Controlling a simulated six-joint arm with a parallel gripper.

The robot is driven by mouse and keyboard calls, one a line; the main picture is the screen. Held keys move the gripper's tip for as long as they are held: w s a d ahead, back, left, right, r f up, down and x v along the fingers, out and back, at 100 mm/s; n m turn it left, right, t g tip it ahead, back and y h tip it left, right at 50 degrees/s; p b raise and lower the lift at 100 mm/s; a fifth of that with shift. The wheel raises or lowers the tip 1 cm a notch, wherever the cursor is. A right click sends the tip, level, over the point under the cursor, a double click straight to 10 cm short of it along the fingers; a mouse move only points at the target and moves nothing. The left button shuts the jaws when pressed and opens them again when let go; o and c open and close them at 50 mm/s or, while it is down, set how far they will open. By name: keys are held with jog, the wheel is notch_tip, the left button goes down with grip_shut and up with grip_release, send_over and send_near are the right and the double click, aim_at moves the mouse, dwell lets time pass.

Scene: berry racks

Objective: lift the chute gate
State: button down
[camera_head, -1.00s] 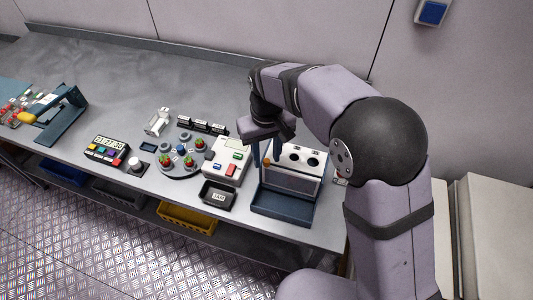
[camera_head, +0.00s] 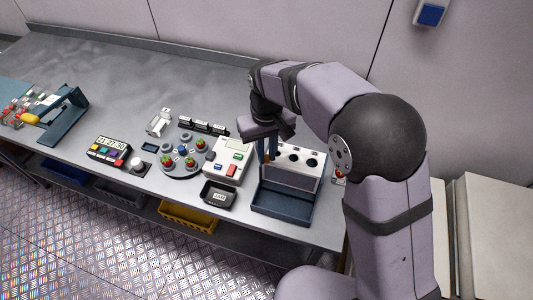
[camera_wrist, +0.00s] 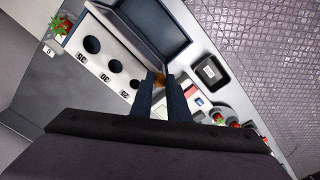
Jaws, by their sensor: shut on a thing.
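The chute unit (camera_head: 296,157) is a white box with a row of round dark holes in its top and a dark blue tray (camera_head: 282,208) at its front. It also shows in the wrist view (camera_wrist: 117,50). My gripper (camera_head: 266,157) is at the unit's left front corner. In the wrist view its fingers (camera_wrist: 161,84) are shut on a small orange-brown handle (camera_wrist: 159,78) of the chute gate. The fingers hide part of the handle. How much of the gate is raised is hard to tell.
A white device with coloured buttons (camera_head: 226,160) and a small black labelled bin (camera_head: 218,195) stand close on the left. A round plate with strawberries (camera_head: 182,158) is farther left. The back of the bench is clear.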

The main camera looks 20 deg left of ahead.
notch_tip(320, 180, up, 3)
jog(key=shift+r+p, duration=0.1)
jog(key=shift+p, duration=0.55)
jog(key=shift+w+a, duration=0.1)
jog(key=shift+w, duration=0.05)
jog(key=c, duration=1.7)
grip_release()
jog(key=shift+r, duration=0.1)
jog(key=shift+r, duration=0.1)
jog(key=shift+r+b, duration=1.3)
jog(key=shift+r, duration=2.25)
